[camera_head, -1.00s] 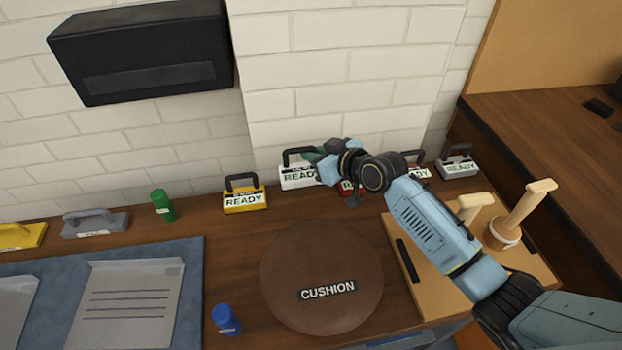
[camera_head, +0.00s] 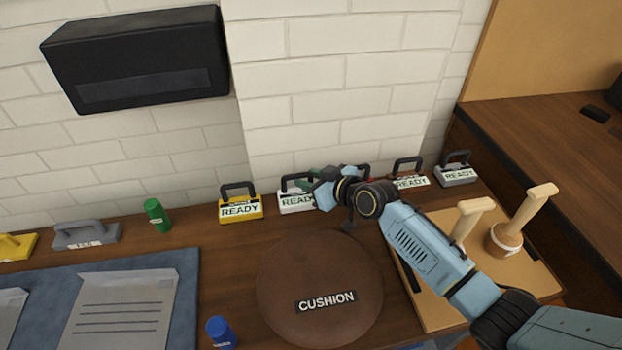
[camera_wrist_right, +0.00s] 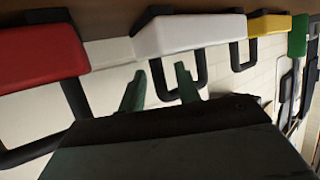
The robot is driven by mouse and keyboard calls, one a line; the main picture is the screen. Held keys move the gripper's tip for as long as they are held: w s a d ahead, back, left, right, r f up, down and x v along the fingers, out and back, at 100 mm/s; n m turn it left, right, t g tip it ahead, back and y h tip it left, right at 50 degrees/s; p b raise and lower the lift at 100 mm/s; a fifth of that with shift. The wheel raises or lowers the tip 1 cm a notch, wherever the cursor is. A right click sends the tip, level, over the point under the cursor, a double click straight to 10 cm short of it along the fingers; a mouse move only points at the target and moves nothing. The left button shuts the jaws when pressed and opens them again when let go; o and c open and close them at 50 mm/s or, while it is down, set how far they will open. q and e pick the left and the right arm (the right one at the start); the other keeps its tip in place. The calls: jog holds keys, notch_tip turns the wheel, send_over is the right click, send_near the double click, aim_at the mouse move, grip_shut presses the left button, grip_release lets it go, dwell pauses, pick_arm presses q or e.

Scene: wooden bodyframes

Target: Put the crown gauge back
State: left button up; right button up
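The likely crown gauge is a white block (camera_head: 297,202) with a black loop handle and a READY label; its small name line is unreadable. It sits on the table by the wall, between a yellow gauge (camera_head: 240,210) and a mostly hidden red one. My right gripper (camera_head: 312,184) is at its handle. In the wrist view the white gauge (camera_wrist_right: 190,36) appears with its handle pointing down. The two green fingers (camera_wrist_right: 161,88) stand apart, with part of the handle seen between them and part behind the right finger. My left gripper is out of view.
Another red gauge (camera_head: 411,183) and a grey gauge (camera_head: 456,176) stand to the right. A round brown cushion (camera_head: 320,268) lies in front. A green bottle (camera_head: 157,216) and a blue one (camera_head: 220,333) stand left. A board (camera_head: 436,318) with wooden-handled tools lies under my right arm.

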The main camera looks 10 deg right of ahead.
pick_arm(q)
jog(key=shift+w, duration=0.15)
pick_arm(e)
jog(key=shift+r, duration=0.15)
jog(key=p+v, duration=0.1)
jog(key=v, duration=0.5)
jog(key=shift+s+d+p, duration=0.1)
jog(key=shift+p, duration=0.25)
jog(key=shift+s+d+r, duration=0.25)
jog(key=shift+s+d, duration=0.05)
jog(key=shift+s, duration=0.15)
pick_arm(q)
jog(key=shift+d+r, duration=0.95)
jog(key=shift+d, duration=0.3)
